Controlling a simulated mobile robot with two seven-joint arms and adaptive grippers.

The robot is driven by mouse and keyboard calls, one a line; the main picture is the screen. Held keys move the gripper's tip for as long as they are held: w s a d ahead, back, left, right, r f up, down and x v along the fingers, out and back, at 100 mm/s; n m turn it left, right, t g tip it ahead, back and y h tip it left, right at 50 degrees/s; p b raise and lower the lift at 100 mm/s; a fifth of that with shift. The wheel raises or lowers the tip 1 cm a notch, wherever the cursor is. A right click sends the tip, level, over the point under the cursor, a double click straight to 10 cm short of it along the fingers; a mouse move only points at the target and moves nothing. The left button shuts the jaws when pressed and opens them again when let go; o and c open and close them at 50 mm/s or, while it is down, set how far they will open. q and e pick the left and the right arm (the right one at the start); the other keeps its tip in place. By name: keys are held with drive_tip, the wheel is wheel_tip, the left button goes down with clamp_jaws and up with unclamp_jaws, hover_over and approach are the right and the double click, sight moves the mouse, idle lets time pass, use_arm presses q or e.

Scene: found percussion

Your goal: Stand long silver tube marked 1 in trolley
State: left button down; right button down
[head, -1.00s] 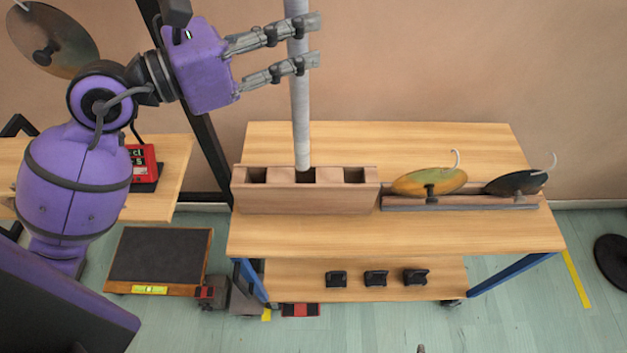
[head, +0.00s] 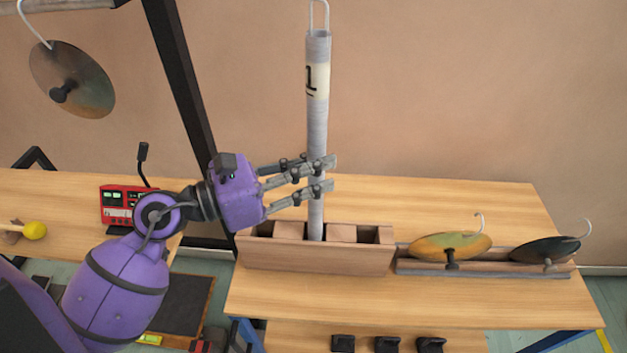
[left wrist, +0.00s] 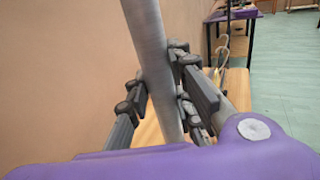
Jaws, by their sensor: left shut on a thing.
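The long silver tube (head: 317,130) is upright, with a pale label marked 1 near its top and a white hook loop above. My left gripper (head: 318,178) is shut around its lower part. The left wrist view shows the tube (left wrist: 147,45) between the fingers. The tube's foot is at the middle opening of the wooden socket block (head: 315,259) on the trolley (head: 440,300); how deep it sits I cannot tell. My right gripper is out of view.
A rack on the trolley's right holds a yellowish disc (head: 450,246) and a dark disc (head: 545,250), both hooked. Another disc (head: 72,80) hangs at upper left. A red device (head: 118,205) and a yellow-headed mallet (head: 34,231) lie on the left table.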

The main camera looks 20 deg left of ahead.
sight(313, 183)
use_arm(q)
wheel_tip(313, 183, down, 3)
drive_tip(key=shift+r, duration=0.1)
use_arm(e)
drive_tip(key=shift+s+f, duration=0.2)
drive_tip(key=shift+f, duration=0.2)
use_arm(q)
drive_tip(key=shift+f+b, duration=0.2)
drive_tip(key=shift+b, duration=0.1)
drive_tip(key=c, duration=1.5)
unclamp_jaws()
drive_tip(key=shift+r, duration=0.1)
drive_tip(key=shift+c, duration=0.2)
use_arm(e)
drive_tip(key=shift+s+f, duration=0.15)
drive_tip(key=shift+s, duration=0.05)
